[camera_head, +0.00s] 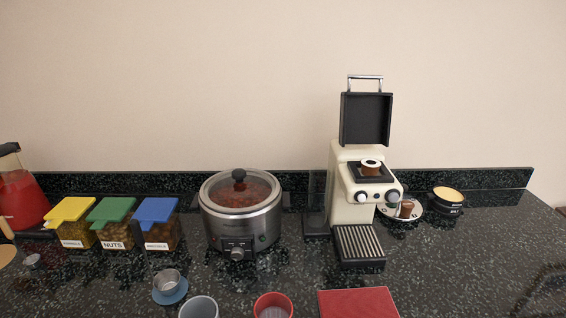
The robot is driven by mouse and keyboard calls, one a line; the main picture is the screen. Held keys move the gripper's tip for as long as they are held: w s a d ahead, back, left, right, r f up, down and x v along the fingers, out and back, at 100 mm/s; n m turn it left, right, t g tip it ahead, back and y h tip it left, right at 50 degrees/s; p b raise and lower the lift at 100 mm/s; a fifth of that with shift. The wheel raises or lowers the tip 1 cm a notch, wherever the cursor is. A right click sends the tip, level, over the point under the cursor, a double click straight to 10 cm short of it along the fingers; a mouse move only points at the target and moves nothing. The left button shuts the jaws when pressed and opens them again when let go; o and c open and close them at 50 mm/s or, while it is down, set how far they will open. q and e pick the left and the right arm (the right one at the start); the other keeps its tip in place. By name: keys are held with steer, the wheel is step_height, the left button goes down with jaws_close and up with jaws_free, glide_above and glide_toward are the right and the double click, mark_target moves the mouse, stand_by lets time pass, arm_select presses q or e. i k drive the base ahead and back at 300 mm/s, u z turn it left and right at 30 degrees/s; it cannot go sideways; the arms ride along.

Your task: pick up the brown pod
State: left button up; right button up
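A small brown pod (406,209) with a pale top rests on a white saucer (416,217) just right of the cream coffee machine (350,205). Part of the saucer is hidden behind the machine. Another brown piece with a white rim (371,167), also like a pod, sits on the dark top opening of the machine, under its raised black lid (366,119). Neither of my grippers shows in the head view.
A steel slow cooker (240,211) stands left of the machine, beyond it yellow, green and blue lidded containers (114,225) and a red blender jug (20,195). A bowl (447,201) stands right of the saucer. Cups and a red box (358,303) lie in front. The right counter is clear.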

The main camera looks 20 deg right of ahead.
mark_target(370, 167)
steer(key=u, duration=0.9)
steer(key=k, duration=0.95)
steer(key=z, duration=1.6)
steer(key=i, duration=0.5)
